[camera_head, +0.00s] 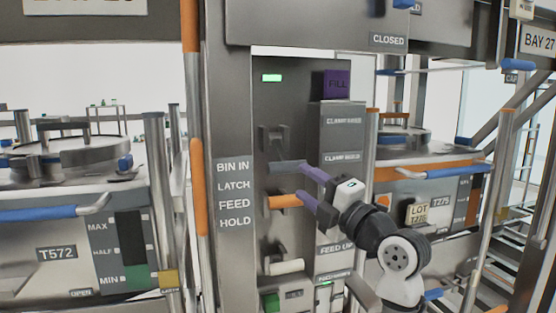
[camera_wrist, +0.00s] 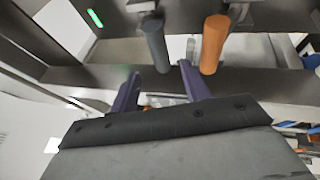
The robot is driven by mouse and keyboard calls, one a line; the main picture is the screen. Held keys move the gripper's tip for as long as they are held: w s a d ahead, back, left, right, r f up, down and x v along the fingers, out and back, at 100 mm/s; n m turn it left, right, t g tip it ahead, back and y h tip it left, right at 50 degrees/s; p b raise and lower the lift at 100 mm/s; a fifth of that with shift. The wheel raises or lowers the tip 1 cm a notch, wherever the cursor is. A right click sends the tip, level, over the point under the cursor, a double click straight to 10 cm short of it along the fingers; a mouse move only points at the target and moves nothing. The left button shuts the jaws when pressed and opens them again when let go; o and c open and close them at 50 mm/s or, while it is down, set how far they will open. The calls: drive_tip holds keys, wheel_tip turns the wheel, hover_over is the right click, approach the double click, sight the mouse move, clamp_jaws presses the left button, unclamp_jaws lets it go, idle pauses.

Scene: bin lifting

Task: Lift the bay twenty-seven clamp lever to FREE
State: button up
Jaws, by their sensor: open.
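The control panel (camera_head: 290,105) carries a dark grey lever (camera_head: 288,167), an orange lever (camera_head: 284,201) below it and a whitish lever (camera_head: 287,266) lower down. No readable label marks which is the clamp lever, and no FREE mark is legible. My gripper (camera_head: 302,181) is open with purple fingers at the tips of the grey and orange levers. In the wrist view, my gripper (camera_wrist: 158,82) has the grey lever's end (camera_wrist: 154,45) at the gap between its fingertips. The orange lever (camera_wrist: 213,45) lies just beyond the right finger. I cannot tell whether either touches.
A BAY 27 sign (camera_head: 540,41) hangs at upper right. A post (camera_head: 233,130) labelled BIN IN, LATCH, FEED, HOLD stands left of the panel. A green light (camera_head: 271,78) glows above the levers. Bin T572 (camera_head: 75,255) stands left; an orange-banded bin (camera_head: 425,172) stands right.

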sight(278, 165)
drive_tip(key=p+x, duration=0.2)
drive_tip(key=x, duration=0.7)
drive_tip(key=shift+w+a+p, duration=0.25)
drive_tip(key=shift+a+p, duration=0.05)
drive_tip(key=shift+p, duration=0.05)
drive_tip(key=shift+c, duration=0.4)
clamp_jaws()
